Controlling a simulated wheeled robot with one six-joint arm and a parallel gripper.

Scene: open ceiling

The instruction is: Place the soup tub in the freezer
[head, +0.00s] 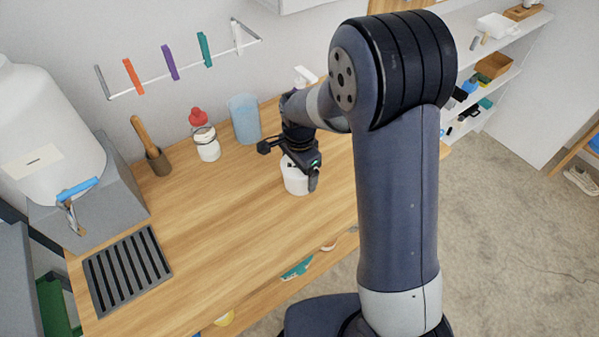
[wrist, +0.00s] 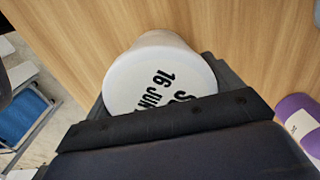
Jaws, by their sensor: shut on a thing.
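In the wrist view the tub (wrist: 150,75) shows a white lid with black print reading partly "16 JUN". My gripper (head: 301,170) is over the tub from above, and its dark fingers (wrist: 232,82) lie on either side of it. The gripper is shut on the tub. I cannot tell whether the tub touches the counter or is slightly raised. No freezer can be made out in either view.
A purple-and-white object (wrist: 300,125) shows at right in the wrist view. The counter's middle is clear.

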